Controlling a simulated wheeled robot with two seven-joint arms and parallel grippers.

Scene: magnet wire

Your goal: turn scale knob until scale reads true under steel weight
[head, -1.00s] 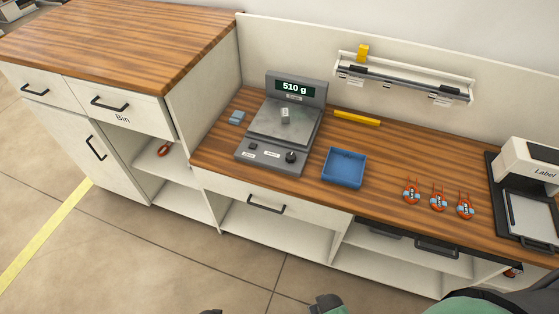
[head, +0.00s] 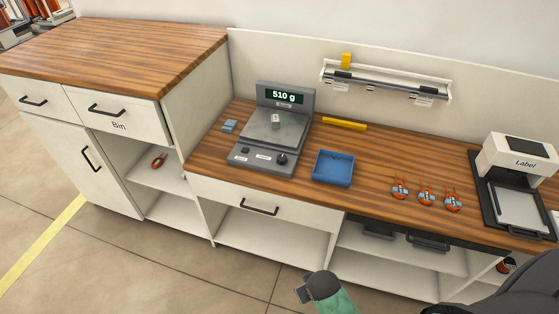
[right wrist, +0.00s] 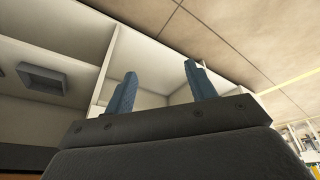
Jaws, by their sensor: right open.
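The grey scale (head: 262,152) stands on the wooden counter in the head view. Its raised display (head: 284,97) reads 510 g. A small steel weight (head: 275,118) sits on the scale's pan. The dark round scale knob (head: 282,159) is on the right of the front panel; its pointer is too small to read. My right gripper (right wrist: 160,72) is open and empty in the right wrist view, its two blue fingers apart in front of white shelf compartments. It is away from the knob. My left gripper is not in view.
A blue tray (head: 333,168) is right of the scale, with several red-and-blue parts (head: 426,196) and a label printer (head: 519,160) further right. A yellow bar (head: 345,124) lies behind; a small blue block (head: 230,126) lies left. The counter before the knob is clear.

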